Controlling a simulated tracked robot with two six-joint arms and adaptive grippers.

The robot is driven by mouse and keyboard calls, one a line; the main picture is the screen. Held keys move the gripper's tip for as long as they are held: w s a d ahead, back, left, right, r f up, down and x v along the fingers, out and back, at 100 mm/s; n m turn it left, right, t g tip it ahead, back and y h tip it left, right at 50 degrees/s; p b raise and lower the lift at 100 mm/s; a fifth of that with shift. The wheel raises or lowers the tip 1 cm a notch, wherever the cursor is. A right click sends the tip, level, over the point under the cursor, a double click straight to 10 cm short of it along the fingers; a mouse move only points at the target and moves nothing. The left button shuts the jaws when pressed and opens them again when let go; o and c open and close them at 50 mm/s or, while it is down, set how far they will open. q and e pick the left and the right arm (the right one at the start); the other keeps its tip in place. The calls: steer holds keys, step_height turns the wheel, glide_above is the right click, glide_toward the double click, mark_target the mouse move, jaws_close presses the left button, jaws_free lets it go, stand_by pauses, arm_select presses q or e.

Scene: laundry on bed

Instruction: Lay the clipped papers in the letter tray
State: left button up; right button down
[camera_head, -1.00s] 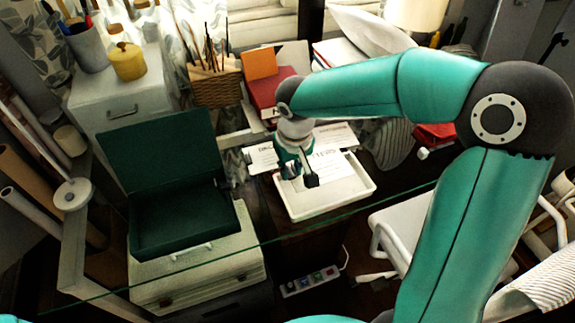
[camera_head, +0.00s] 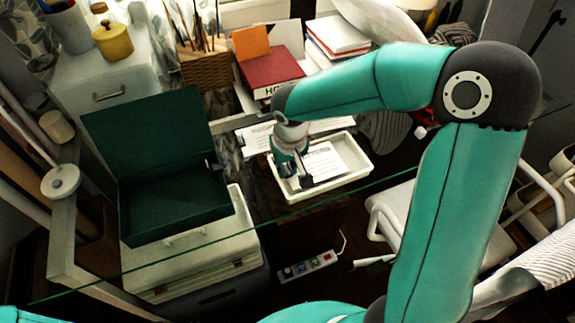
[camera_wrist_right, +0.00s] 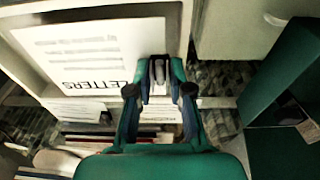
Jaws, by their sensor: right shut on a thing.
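The clipped papers (camera_head: 324,160), white sheets with printed lines, are over or in the white letter tray (camera_head: 355,178). My right gripper (camera_head: 300,180) is low at the tray's left part, by the papers' left edge. In the wrist view its fingertips (camera_wrist_right: 158,82) are shut on the clipped papers' edge; the clip is mostly hidden. My left gripper is not in view.
An open dark green box (camera_head: 165,195) stands on white drawers left of the tray. Behind the tray are loose papers (camera_head: 258,138), a red book (camera_head: 270,72) and a brush basket (camera_head: 208,70). A white chair (camera_head: 400,205) and a power strip (camera_head: 308,265) are in front.

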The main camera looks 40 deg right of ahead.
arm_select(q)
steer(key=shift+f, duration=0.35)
arm_select(e)
steer(key=shift+f, duration=0.35)
steer(key=c, duration=1)
jaws_free()
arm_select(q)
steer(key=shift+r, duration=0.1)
arm_select(e)
steer(key=shift+r, duration=0.1)
steer(key=r, duration=0.4)
steer(key=s+r, duration=0.1)
steer(key=r, duration=0.6)
steer(key=shift+s+a+r, duration=0.3)
steer(key=shift+s+a, duration=0.05)
